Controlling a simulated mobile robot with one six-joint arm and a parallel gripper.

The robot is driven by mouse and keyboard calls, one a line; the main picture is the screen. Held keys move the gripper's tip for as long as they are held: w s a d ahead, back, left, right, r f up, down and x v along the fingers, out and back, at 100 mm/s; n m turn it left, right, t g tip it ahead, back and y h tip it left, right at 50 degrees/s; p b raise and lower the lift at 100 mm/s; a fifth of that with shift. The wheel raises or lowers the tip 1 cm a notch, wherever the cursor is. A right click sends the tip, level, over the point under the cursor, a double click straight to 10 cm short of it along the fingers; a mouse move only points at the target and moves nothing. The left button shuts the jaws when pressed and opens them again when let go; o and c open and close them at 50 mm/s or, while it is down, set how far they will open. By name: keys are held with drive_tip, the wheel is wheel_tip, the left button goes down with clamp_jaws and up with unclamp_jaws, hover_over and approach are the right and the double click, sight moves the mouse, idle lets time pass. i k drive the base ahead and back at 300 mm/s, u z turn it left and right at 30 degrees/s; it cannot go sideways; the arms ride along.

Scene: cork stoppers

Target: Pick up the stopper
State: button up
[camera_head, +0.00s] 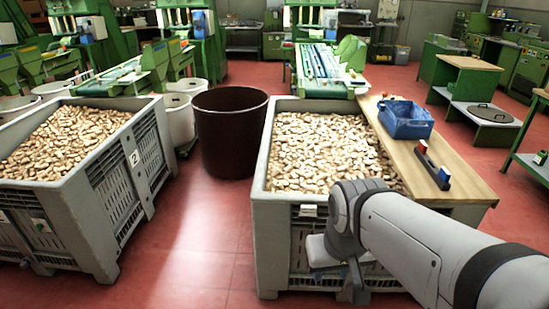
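Many pale cork stoppers (325,148) fill a large grey crate (262,207) in front of me, heaped close to its rim. No single stopper stands out from the heap. My arm reaches in from the lower right, and its wrist is at the crate's near side. My gripper (352,287) seems to hang below the wrist, in front of the crate's near wall and lower than its rim. It is small and partly hidden by my arm, so its fingers and anything between them cannot be made out.
A wooden board (455,180) along the crate's right side bears a blue basket (405,120) and a small dark item with red ends (432,166). Another cork-filled crate (75,213) stands left. A dark brown bin (229,140) stands between. Red floor lies open between the crates.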

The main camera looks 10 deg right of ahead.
sight(310, 188)
drive_tip(key=u, duration=0.3)
drive_tip(key=i, duration=1.6)
drive_tip(key=z, duration=0.5)
drive_tip(key=k, duration=0.9)
drive_tip(key=z, duration=0.15)
drive_tip(key=i, duration=0.9)
